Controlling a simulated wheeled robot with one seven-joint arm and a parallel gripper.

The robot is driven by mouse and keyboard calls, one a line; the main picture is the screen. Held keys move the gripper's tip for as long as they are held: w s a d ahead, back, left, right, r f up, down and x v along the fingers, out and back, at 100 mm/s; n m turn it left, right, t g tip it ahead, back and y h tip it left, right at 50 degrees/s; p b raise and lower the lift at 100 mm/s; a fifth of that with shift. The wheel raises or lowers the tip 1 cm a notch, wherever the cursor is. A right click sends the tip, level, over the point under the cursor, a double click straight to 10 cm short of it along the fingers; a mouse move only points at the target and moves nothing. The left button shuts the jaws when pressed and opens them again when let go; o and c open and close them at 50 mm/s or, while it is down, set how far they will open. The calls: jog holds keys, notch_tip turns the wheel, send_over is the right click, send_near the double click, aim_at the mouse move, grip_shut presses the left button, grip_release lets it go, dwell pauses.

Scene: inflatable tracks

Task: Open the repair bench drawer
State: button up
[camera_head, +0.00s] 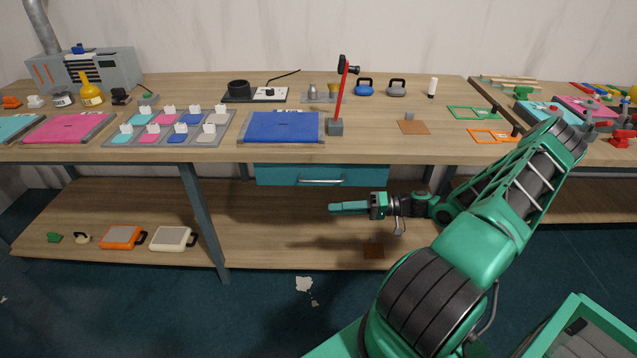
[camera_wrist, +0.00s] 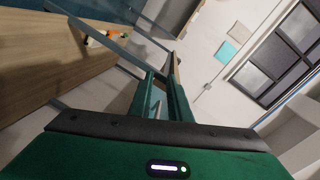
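The repair bench drawer (camera_head: 275,174) is a teal front under the middle of the wooden bench top, below the blue mat. Its light handle bar (camera_head: 320,182) runs across the front, and the drawer looks shut. My gripper (camera_head: 332,208) is below the drawer front in the head view, its green fingers pointing left, apart from the handle. In the wrist view the two fingers of my gripper (camera_wrist: 160,85) stand apart with a narrow gap and nothing clearly held between them. I cannot clearly make out the drawer handle in the wrist view.
A lower wooden shelf (camera_head: 270,240) is mostly clear, with an orange case (camera_head: 122,237) at left. A grey-blue leg (camera_head: 203,220) stands left of the drawer.

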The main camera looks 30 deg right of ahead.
aim_at(321, 181)
jog(key=w+d+r+m+t+h, duration=0.2)
jog(key=w+d+t, duration=0.1)
jog(key=d+t, duration=0.4)
jog(key=x, duration=0.7)
jog(key=a+x, duration=0.1)
jog(key=x, duration=0.2)
jog(key=shift+s+f, duration=0.1)
jog(key=shift+s, duration=0.1)
grip_shut()
